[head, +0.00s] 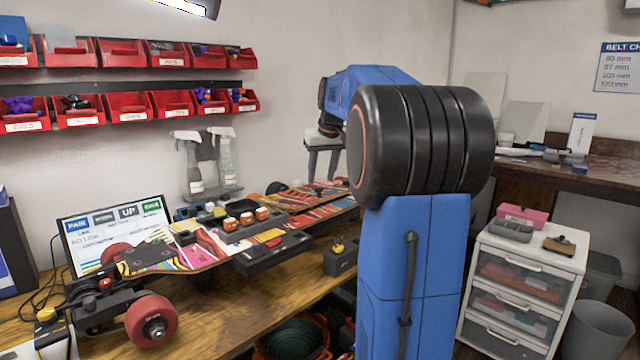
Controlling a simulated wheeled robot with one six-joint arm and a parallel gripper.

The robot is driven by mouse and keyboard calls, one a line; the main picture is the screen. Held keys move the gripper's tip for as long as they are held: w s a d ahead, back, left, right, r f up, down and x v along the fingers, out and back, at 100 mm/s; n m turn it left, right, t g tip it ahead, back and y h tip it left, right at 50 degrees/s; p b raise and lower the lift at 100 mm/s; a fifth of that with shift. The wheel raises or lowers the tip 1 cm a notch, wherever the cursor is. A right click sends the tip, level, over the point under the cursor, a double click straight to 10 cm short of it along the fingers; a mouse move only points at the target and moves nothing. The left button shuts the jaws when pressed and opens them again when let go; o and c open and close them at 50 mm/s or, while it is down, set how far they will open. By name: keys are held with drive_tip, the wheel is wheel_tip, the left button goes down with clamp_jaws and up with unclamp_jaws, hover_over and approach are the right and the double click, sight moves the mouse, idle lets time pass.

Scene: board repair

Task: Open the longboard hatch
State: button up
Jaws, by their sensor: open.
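The longboard (205,247) lies along the wooden bench with a colourful deck. A dark flat panel (150,254) sits on its near end; it looks like the hatch and lies flat, but I cannot tell whether it is latched. My gripper (322,172) points down above the far end of the board, its two fingers apart and nothing visible between them. It is well to the right of the dark panel. My arm hides part of the board's far end.
A red wheel (153,320) stands at the board's near end. A screen (115,232) stands behind it. A dark tray (246,225) with several orange-topped pieces sits mid-board. Red bins (96,105) hang on the wall. A white drawer unit (518,290) stands at right.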

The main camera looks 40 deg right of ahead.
sight(320, 188)
drive_tip(key=shift+x, duration=1.75)
drive_tip(key=shift+c, duration=0.2)
clamp_jaws()
